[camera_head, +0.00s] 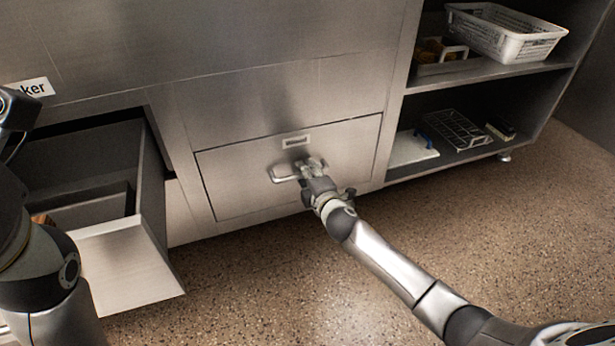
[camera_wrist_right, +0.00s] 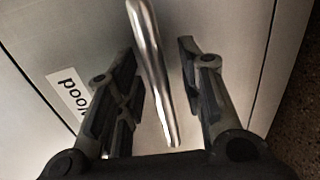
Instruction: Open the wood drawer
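The wood drawer (camera_head: 245,165) is a closed metal front low in the cabinet, flush with its frame. Its bar handle (camera_head: 284,179) sits below a small label plate (camera_head: 296,142). In the right wrist view a label reading "Wood" (camera_wrist_right: 70,95) shows upside down on the front. My right gripper (camera_head: 312,168) is at the handle. In its wrist view (camera_wrist_right: 160,95) the two fingers are apart, one on each side of the bar handle (camera_wrist_right: 150,70), with gaps visible on both sides. Only parts of my left arm show at the left edge; its fingertips are not in view.
Another drawer (camera_head: 130,265) stands pulled out at the left, with a box-like insert inside. Right of the wood drawer are open shelves (camera_head: 490,72) with a white perforated basket (camera_head: 505,32), a wire rack (camera_head: 455,130) and small items. The speckled floor in front is clear.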

